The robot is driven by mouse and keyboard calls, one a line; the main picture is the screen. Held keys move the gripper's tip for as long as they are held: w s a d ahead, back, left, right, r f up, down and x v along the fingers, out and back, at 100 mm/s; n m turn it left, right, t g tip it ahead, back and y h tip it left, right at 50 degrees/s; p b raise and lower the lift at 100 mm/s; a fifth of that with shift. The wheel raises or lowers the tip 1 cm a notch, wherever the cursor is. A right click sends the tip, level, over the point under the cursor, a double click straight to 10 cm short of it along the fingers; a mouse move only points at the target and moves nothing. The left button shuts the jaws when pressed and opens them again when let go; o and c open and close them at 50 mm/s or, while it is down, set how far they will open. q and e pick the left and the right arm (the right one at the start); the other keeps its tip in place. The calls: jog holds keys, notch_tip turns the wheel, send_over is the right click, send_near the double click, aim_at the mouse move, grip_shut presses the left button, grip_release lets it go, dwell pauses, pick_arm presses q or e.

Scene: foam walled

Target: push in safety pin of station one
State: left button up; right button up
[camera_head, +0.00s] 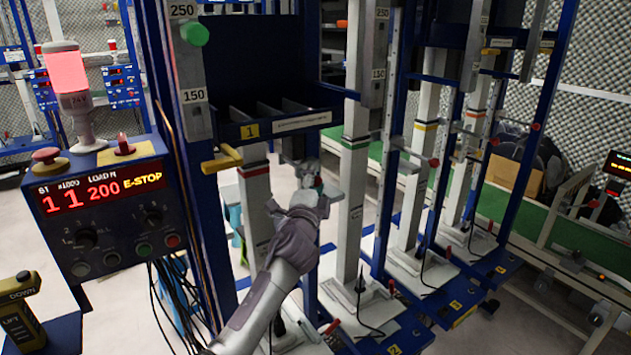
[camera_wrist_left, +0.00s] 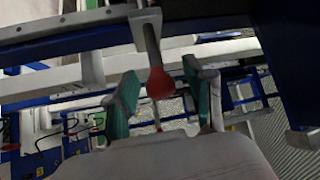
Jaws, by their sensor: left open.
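Station one carries a yellow "1" label (camera_head: 250,131) on its blue frame. Its safety pin shows in the left wrist view as a grey rod with a red ball knob (camera_wrist_left: 158,84). In the head view only a small red bit of the knob (camera_head: 318,183) shows by the fingers. My left gripper (camera_head: 310,178) is open at station one, beside the white post. In the left wrist view its two green-padded fingers (camera_wrist_left: 163,97) stand either side of the knob, with gaps visible. I cannot tell whether anything touches. My right gripper is not in view.
A yellow handle (camera_head: 222,159) juts out near my forearm. More stations with white posts and red-knobbed pins (camera_head: 434,162) stand to the right.

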pick_arm(q)
jog(key=shift+s, duration=0.15)
jog(key=v, duration=1.1)
jog(key=shift+s, duration=0.4)
jog(key=shift+f, duration=0.1)
